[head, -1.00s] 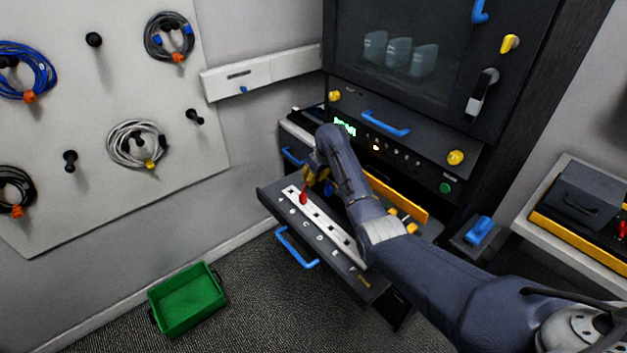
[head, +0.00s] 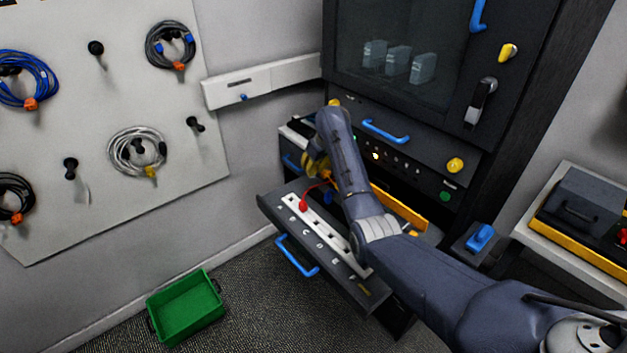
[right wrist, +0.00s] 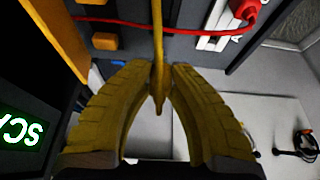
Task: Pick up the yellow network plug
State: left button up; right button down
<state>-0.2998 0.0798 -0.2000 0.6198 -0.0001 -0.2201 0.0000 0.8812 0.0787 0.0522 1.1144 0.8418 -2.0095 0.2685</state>
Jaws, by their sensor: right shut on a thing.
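The yellow network plug (right wrist: 158,75) appears as a slim yellow piece between the fingertips of my right gripper (right wrist: 158,68) in the right wrist view. Its lower end tapers to a point towards the palm; its far part runs out at the top edge. The ridged yellow fingers are closed in on it from both sides. In the head view my right gripper (head: 314,165) hangs over the back left of the open drawer, largely hidden by my arm, and the plug cannot be made out there. My left gripper is in neither current view.
A red plug (head: 303,204) stands on the white lettered strip (head: 325,229) in the drawer; its red cable (right wrist: 125,22) crosses beyond my fingers. An orange bar (head: 399,200) borders the drawer's back. A green bin (head: 186,306) stands on the floor at left.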

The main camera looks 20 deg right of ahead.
notch_tip(320, 180, up, 15)
jog(key=shift+r, duration=0.15)
dwell(0.9)
